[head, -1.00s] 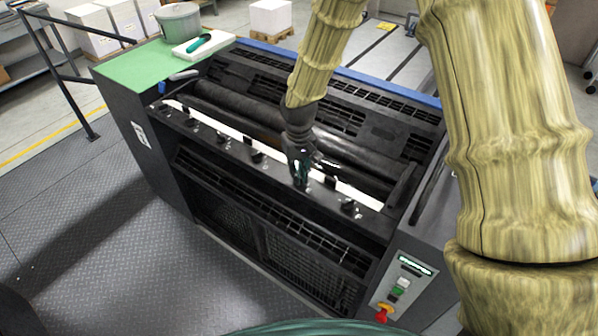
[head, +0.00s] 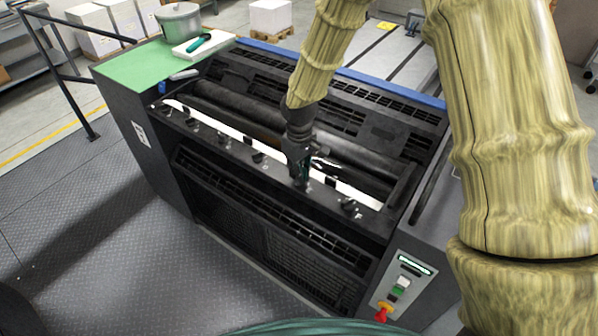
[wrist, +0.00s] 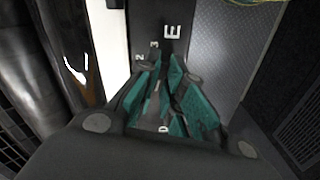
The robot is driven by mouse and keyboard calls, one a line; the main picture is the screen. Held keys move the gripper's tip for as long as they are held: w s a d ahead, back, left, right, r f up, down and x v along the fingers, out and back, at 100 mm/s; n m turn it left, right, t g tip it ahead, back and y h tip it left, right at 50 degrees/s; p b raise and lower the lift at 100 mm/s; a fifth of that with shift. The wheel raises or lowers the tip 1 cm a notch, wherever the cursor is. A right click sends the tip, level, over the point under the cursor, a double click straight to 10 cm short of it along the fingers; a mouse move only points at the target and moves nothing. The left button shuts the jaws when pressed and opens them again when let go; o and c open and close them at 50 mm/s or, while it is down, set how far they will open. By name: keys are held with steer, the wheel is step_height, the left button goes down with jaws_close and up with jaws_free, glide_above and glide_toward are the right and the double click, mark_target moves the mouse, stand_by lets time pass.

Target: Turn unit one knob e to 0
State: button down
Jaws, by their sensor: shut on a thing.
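My gripper (head: 302,180) is down at the fifth knob from the left on the dark rail of the ink unit (head: 285,190). In the wrist view, its teal fingers (wrist: 173,95) are closed together under a large white letter E. The gripper is shut on knob e, which the fingers mostly hide. Its pointer setting cannot be made out.
Other small knobs stand along the rail, one (head: 350,207) to the right and one (head: 258,157) to the left. A white strip (head: 230,132) and dark rollers (head: 240,108) lie behind them. A control panel with a red and yellow button (head: 383,312) is at lower right.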

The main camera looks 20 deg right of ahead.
steer(key=shift+w+r, duration=0.15)
steer(key=c, duration=1.5)
jaws_free()
steer(key=shift+c, duration=0.2)
step_height(320, 180, up, 12)
